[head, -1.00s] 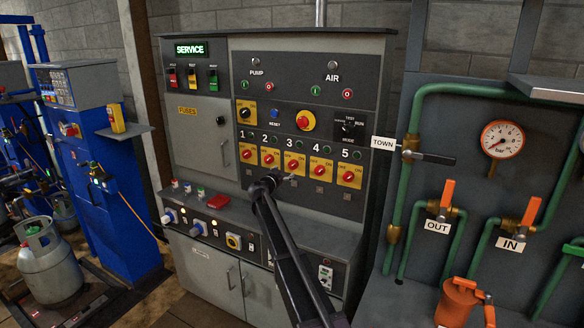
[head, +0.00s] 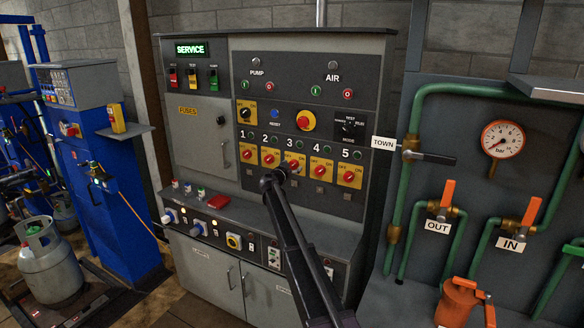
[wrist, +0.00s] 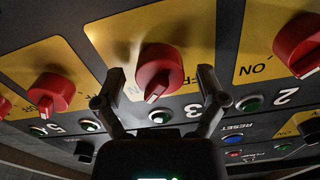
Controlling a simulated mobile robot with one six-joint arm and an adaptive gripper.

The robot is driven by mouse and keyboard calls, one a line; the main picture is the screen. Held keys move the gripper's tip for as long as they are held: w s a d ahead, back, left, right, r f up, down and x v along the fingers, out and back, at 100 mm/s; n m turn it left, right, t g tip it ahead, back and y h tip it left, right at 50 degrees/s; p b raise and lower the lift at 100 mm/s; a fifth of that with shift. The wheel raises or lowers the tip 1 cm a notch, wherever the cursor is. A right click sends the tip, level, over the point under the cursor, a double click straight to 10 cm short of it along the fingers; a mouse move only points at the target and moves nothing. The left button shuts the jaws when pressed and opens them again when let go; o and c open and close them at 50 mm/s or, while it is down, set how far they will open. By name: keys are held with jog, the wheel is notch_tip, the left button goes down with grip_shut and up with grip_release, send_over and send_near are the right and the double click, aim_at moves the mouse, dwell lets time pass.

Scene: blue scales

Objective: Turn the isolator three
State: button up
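The red knob of isolator three (wrist: 160,70) sits on a yellow plate in the wrist view, with an upside-down "3" and a green button beside it. Its white mark points down and slightly left in that view. My gripper (wrist: 161,75) is open, one finger on each side of the knob, with a gap showing on both sides. In the head view my gripper (head: 280,174) is at the panel by isolator three (head: 293,164), partly covering the lower part of its yellow plate.
Isolator two's knob (wrist: 300,42) is to the right and another isolator knob (wrist: 52,92) to the left in the wrist view. A grey ledge with a red object (head: 205,202) projects below the panel. Green pipes with valves (head: 448,195) stand at the right.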

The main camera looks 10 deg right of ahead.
jog(key=c, duration=0.9)
jog(key=shift+n, duration=0.4)
jog(key=n, duration=0.8)
jog(key=shift+w, duration=0.1)
jog(key=n, duration=0.4)
jog(key=shift+n, duration=2.6)
